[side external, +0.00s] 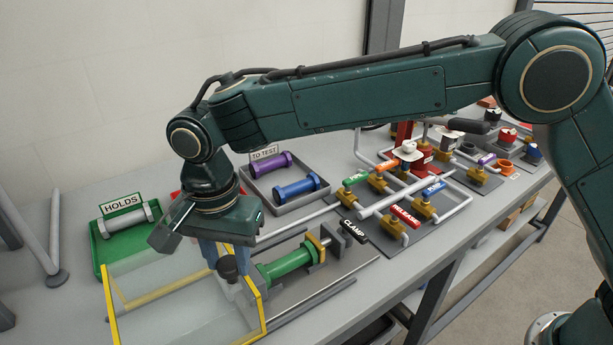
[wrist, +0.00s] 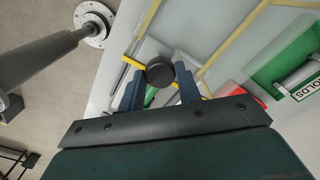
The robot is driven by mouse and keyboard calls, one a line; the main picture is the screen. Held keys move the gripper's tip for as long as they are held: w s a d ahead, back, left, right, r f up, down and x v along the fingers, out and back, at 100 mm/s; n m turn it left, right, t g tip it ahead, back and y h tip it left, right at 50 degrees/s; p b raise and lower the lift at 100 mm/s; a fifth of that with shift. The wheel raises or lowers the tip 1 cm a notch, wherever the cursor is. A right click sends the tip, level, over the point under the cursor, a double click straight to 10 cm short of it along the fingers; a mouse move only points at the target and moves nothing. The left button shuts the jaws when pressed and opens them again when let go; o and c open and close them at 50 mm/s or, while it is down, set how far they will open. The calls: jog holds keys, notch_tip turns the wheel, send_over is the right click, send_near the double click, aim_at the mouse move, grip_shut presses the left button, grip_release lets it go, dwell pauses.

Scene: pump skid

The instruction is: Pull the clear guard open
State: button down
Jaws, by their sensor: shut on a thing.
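The clear guard (side external: 165,300) has yellow edges and sits at the front left of the bench, left of a green cylinder (side external: 285,266) in the clamp fixture. Its dark round knob (side external: 228,268) is between the blue fingers of my gripper (side external: 226,262). In the wrist view the knob (wrist: 160,75) sits between the two fingertips (wrist: 160,82), and my gripper is shut on it. A yellow edge of the guard (wrist: 235,42) crosses the upper part of that view. The guard's far side is partly hidden by my wrist.
A green HOLDS tray (side external: 105,262) with a grey cylinder stands behind the guard. A grey TO TEST tray (side external: 272,205) holds purple and blue cylinders. Valves and pipes with CLAMP (side external: 353,231) and RELEASE (side external: 405,214) labels lie to the right. A grey post (wrist: 40,55) stands beside the bench.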

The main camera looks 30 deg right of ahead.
jog(key=shift+a+r, duration=0.1)
jog(key=shift+a, duration=1.05)
jog(key=c, duration=1)
grip_release()
jog(key=shift+o, duration=0.2)
notch_tip(320, 180, up, 14)
jog(key=shift+d, duration=0.1)
